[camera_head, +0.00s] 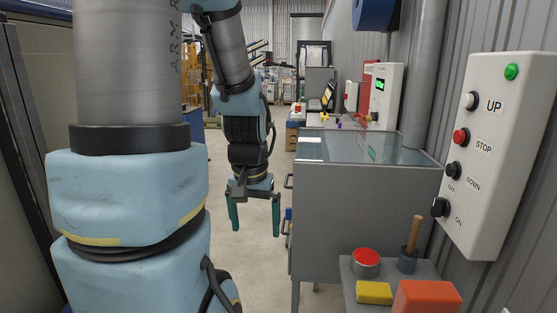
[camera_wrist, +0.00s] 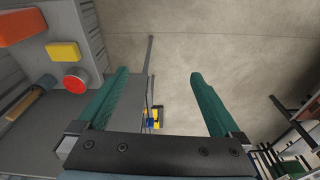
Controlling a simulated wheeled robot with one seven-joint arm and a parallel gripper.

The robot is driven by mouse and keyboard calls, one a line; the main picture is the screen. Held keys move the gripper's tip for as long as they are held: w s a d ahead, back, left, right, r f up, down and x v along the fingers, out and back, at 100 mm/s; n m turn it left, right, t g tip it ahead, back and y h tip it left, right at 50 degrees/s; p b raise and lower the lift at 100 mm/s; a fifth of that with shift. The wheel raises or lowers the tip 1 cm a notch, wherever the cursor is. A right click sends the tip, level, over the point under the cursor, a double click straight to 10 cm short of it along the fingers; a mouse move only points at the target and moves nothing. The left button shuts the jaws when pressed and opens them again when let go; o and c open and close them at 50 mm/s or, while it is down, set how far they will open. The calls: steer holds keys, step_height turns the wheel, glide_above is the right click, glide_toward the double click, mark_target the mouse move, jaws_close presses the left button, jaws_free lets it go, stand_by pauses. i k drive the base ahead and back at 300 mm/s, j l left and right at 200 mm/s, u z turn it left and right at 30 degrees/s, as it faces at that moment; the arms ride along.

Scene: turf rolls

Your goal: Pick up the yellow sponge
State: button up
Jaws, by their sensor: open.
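The yellow sponge (camera_head: 374,292) is a small yellow block lying on a low grey shelf at the bottom right of the head view. It also shows at the upper left of the wrist view (camera_wrist: 63,52). My gripper (camera_head: 255,228) points downward with its two green fingers spread and nothing between them. It hangs over the aisle, left of the grey cabinet, and is well apart from the sponge. In the wrist view the open fingers (camera_wrist: 160,75) have mostly bare floor between and beyond them.
Close around the sponge are a red-topped round tin (camera_head: 366,262), an orange block (camera_head: 426,297) and a wooden-handled tool in a dark holder (camera_head: 408,260). A grey cabinet (camera_head: 358,205) stands behind the shelf. A control panel (camera_head: 495,150) hangs on the right wall. The aisle floor is clear.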

mark_target(367, 294)
steer(key=i+j, duration=0.5)
steer(key=i, duration=0.15)
steer(key=i+j+z, duration=0.15)
steer(key=z, duration=0.2)
steer(key=i+j+z, duration=0.3)
steer(key=j+z, duration=0.15)
steer(key=z, duration=0.4)
